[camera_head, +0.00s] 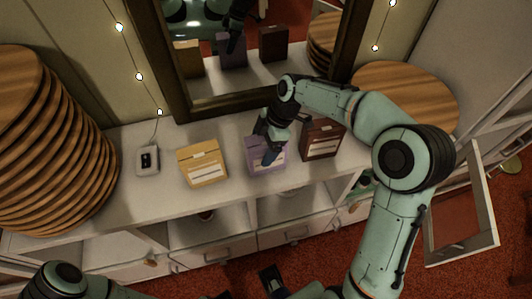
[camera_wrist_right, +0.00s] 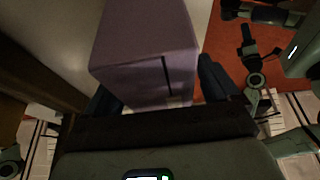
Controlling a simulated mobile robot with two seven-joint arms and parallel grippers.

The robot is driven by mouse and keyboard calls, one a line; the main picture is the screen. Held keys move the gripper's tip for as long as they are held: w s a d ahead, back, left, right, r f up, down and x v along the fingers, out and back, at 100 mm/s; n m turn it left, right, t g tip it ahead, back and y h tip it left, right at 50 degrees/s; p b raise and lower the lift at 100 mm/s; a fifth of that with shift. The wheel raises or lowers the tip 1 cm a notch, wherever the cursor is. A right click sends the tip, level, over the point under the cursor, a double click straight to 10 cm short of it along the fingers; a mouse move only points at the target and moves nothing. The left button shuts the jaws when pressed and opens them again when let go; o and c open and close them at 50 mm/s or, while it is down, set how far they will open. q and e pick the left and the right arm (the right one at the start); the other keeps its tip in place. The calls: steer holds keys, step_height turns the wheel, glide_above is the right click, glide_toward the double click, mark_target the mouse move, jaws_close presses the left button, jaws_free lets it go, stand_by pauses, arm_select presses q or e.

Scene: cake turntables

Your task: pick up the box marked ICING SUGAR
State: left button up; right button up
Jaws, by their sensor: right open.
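Three boxes stand in a row on the white cabinet top: a yellow one (camera_head: 202,165), a purple one (camera_head: 252,155) and a dark brown one (camera_head: 322,141). Each has a pale label; I cannot read which is marked ICING SUGAR. My right gripper (camera_head: 268,154) is at the purple box, partly covering its front and label. In the right wrist view the purple box (camera_wrist_right: 145,50) stands between the two open dark fingers (camera_wrist_right: 165,92), close to both; contact is not clear. A dark part at the bottom of the head view may be my left gripper (camera_head: 272,280); its jaws are unclear.
A dark-framed mirror (camera_head: 180,65) behind the boxes reflects them. A small grey switch box (camera_head: 147,160) sits left of the yellow box. Stacked round wooden boards (camera_head: 45,150) fill the left; another wooden round (camera_head: 425,88) is at right. An open cabinet door (camera_head: 485,190) juts out at right.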

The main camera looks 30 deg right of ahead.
steer(key=shift+a+f, duration=0.1)
steer(key=shift+f, duration=0.1)
steer(key=shift+f, duration=0.25)
stand_by(0.4)
steer(key=c, duration=1.3)
steer(key=shift+r, duration=0.15)
